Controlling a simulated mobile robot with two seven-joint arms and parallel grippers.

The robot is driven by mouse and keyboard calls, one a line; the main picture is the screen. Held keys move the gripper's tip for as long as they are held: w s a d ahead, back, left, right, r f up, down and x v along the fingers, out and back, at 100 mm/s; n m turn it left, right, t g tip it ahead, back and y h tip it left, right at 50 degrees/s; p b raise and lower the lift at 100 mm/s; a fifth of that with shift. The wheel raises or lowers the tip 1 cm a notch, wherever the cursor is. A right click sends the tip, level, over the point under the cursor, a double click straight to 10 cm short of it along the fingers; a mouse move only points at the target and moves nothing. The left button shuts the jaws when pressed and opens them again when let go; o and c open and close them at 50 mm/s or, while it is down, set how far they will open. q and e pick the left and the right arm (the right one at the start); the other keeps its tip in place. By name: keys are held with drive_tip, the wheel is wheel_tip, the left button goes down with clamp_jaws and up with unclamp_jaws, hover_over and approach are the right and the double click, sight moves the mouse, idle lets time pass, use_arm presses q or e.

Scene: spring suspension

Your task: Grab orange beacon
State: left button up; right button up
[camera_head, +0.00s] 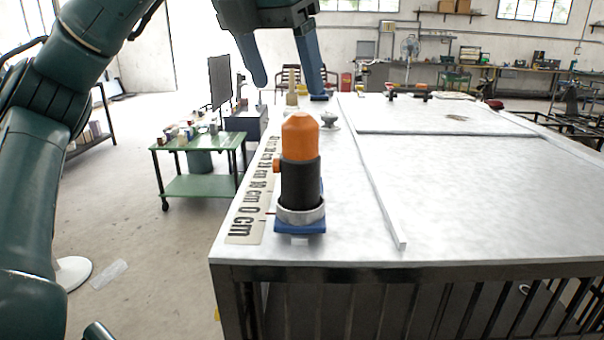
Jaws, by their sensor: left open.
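The orange beacon (300,137) has a rounded orange top and a black body with a grey ring at its foot. It stands upright on a blue base (301,227) near the front left corner of the white table (480,220). My left gripper (290,90) comes in from the top left and hangs above the beacon in the picture. Its two blue fingers are spread apart and empty. They do not touch the beacon. My right gripper does not show.
A ruler strip (258,195) lies along the table's left edge beside the beacon. A raised white strip (375,185) runs to its right. Small items stand behind the beacon. A green cart (200,186) stands left of the table. The table's right part is mostly clear.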

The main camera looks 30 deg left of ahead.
sight(298, 116)
use_arm(q)
drive_tip(key=b+x, duration=0.1)
drive_tip(key=x, duration=0.8)
drive_tip(key=shift+d+b, duration=0.2)
drive_tip(key=shift+b, duration=0.2)
drive_tip(key=shift+c, duration=0.5)
drive_tip(key=c, duration=1.3)
